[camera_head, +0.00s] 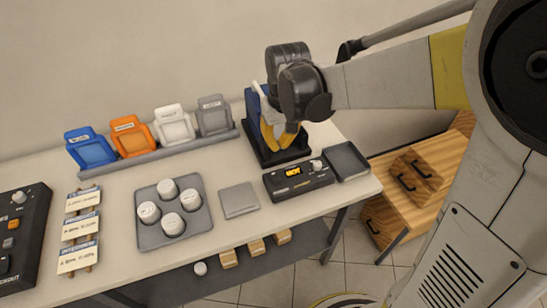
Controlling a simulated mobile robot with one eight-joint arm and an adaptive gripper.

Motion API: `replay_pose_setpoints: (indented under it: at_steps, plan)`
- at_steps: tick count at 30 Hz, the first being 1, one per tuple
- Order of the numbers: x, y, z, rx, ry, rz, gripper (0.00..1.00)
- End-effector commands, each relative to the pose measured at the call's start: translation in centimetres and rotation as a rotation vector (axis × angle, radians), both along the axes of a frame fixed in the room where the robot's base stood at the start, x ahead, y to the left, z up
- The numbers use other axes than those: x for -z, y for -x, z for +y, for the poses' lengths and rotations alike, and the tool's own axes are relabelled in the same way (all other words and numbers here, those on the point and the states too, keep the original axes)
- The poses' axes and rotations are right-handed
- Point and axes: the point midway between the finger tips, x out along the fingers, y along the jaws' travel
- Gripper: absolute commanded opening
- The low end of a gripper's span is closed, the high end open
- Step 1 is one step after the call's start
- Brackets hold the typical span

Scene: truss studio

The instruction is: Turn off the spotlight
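No lamp that I can make out as the spotlight shows in the head view. A black control panel (22,235) with a light knob, an orange button and a dark switch-like part lies at the table's left edge, partly cut off by the picture. A smaller black box (298,179) with a lit orange display and a light knob (316,165) sits near the table's front right. I cannot tell whether either controls a spotlight. My gripper (291,127) hangs over the back right of the table, in front of a dark stand, well right of the black panel. Its fingertips are not clear.
A grey tray (143,228) holds several white round pieces. Blue, orange, white and grey holders stand on a rail (155,157) behind. A dark stand (259,150) with blue and yellow items is near my gripper. An empty dark tray (346,160) lies right; wooden drawers (418,178) stand beyond.

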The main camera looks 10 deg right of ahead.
Motion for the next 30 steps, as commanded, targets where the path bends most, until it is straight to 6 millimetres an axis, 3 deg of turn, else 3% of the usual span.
replay_pose_setpoints:
  at_steps: [8, 21, 30]
  plan:
    - [1.4, -0.2, 0.0, 0.0, 0.0, -0.001, 0.0]
    - [10.4, -1.4, 0.2, 0.001, 0.0, -0.001, 0.0]
    - [13.4, -0.1, 0.0, 0.001, 0.0, -0.001, 0.0]
